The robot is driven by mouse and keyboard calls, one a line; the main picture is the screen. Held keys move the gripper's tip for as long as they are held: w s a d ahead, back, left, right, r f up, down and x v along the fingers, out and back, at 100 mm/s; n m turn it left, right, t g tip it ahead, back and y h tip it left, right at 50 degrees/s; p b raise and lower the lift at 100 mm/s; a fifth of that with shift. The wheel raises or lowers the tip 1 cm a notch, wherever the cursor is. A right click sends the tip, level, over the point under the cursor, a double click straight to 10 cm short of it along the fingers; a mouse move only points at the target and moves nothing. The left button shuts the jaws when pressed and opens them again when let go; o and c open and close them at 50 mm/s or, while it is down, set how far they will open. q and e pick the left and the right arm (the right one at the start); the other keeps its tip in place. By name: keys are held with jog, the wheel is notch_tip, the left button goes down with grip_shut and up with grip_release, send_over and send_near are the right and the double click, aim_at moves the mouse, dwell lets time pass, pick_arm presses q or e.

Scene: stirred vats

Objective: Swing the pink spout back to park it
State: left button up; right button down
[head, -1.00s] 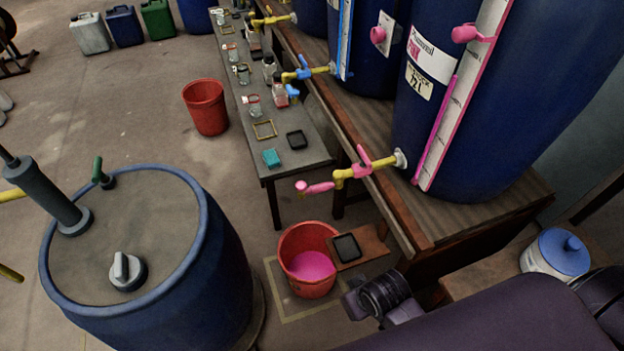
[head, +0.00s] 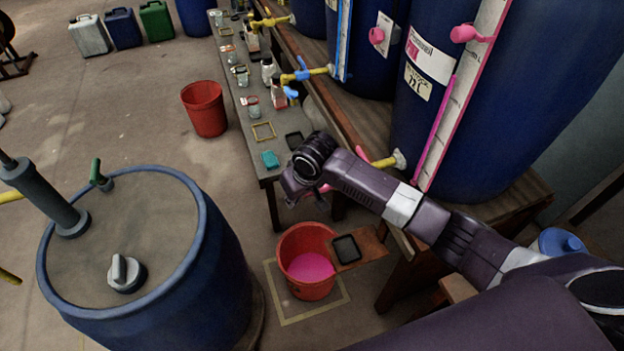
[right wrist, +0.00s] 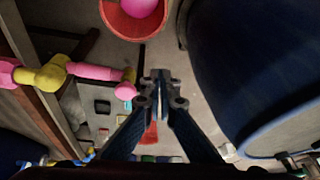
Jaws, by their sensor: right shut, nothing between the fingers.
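In the head view my right arm covers most of the pink spout; only small pink bits and the yellow tap body (head: 384,162) show beside it. The right wrist view shows the pink spout (right wrist: 95,72) reaching out from the yellow tap, its rounded pink tip (right wrist: 125,91) just left of my fingers. My right gripper (head: 300,190) is shut and empty; its fingertips (right wrist: 160,82) also show in the right wrist view, beside the tip with a small apparent gap. Whether they touch is hard to tell. My left gripper is out of view.
A red bucket (head: 284,258) with pink liquid stands on the floor below. The big blue vat (head: 500,130) is on the wooden bench, and a blue drum (head: 215,260) stands at left. A narrow table (head: 285,172) holds jars and small trays behind my gripper.

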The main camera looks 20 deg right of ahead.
jog(key=w+d+r+m+h, duration=0.1)
jog(key=w+d+r+m, duration=0.1)
jog(key=w+d+r, duration=0.5)
jog(key=s+d+p+x, duration=0.1)
jog(key=p+x, duration=0.1)
jog(key=x, duration=0.9)
jog(key=shift+s+d+f+t, duration=0.3)
jog(key=shift+d+f, duration=0.1)
jog(key=shift+f, duration=0.2)
